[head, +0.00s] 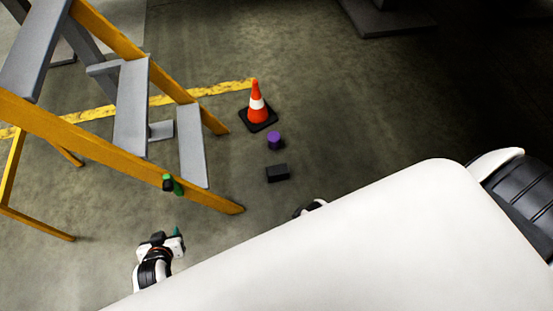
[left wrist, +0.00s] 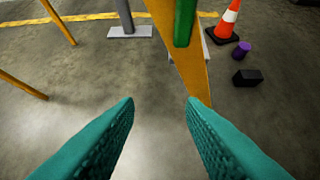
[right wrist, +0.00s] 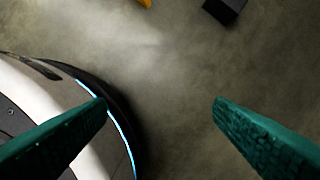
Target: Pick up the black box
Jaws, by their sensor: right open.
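The black box (head: 277,172) lies on the concrete floor near the foot of the yellow ladder. In the left wrist view the box (left wrist: 247,77) is at the right, and in the right wrist view it (right wrist: 225,8) is cut off at the top edge. My left gripper (head: 176,236) is open and empty, to the left of and nearer than the box; its two teal fingers (left wrist: 160,102) stand wide apart. My right gripper (right wrist: 160,102) is open and empty, with bare floor between its fingers. In the head view my white body hides most of the right arm.
A purple cylinder (head: 274,140) stands just behind the box, and an orange cone (head: 257,105) on a black base stands behind that. The yellow stepladder (head: 130,150) with grey treads is at left; a green object (head: 173,184) is on its rail. Floor right of the box is clear.

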